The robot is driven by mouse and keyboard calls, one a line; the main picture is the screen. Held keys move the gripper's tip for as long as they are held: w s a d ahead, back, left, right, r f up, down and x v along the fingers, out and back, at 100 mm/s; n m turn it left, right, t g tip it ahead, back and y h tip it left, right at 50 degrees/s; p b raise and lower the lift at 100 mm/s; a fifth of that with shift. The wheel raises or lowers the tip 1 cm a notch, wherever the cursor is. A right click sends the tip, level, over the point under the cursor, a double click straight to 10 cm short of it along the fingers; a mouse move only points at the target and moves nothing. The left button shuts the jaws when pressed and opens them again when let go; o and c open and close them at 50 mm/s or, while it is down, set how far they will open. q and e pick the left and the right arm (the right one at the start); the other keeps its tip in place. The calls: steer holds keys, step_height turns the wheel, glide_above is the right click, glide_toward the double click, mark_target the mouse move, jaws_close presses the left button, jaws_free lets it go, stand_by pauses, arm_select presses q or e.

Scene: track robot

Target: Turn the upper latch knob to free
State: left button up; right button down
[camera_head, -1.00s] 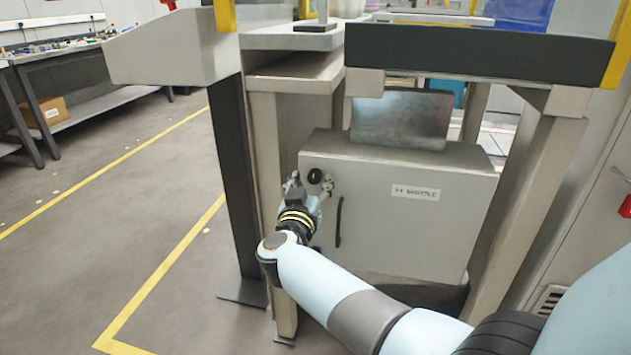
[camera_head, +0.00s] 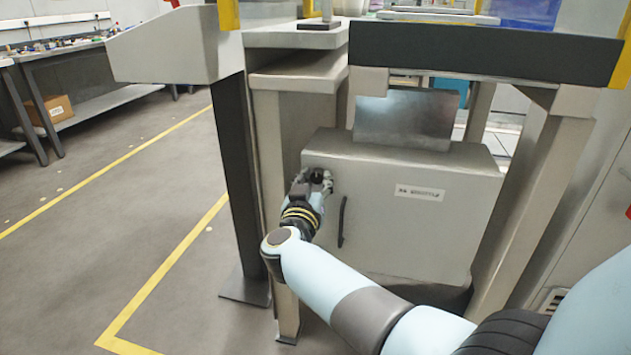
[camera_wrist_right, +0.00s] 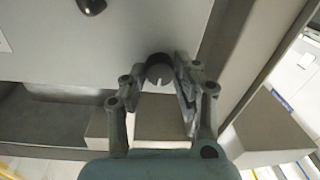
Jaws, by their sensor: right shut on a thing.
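The upper latch knob (camera_head: 318,175) is a small round black knob at the upper left of a grey cabinet door (camera_head: 400,225), partly covered by my right gripper (camera_head: 314,183) in the head view. In the right wrist view the dark knob (camera_wrist_right: 158,70) with a pale mark sits between the two fingers of my right gripper (camera_wrist_right: 160,80). The gripper is shut on the knob. How far the knob is turned is hard to tell. My left gripper is not in view.
A black vertical handle (camera_head: 341,222) is on the door, right of my right wrist. A grey frame leg (camera_head: 272,200) stands close on the left. A metal plate (camera_head: 405,118) rises above the cabinet. Open floor (camera_head: 110,240) lies to the left.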

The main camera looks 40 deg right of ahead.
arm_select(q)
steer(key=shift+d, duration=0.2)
arm_select(e)
steer(key=shift+m, duration=0.6)
steer(key=m, duration=0.8)
steer(key=shift+f, duration=0.15)
steer(key=m+b, duration=0.1)
steer(key=m, duration=0.3)
steer(key=shift+m+h, duration=0.3)
steer(key=shift+m+b, duration=0.45)
steer(key=shift+m, duration=0.75)
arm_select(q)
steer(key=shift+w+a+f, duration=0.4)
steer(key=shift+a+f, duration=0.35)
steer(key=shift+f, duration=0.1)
arm_select(e)
steer(key=shift+m, duration=0.9)
arm_select(q)
steer(key=shift+b, duration=0.3)
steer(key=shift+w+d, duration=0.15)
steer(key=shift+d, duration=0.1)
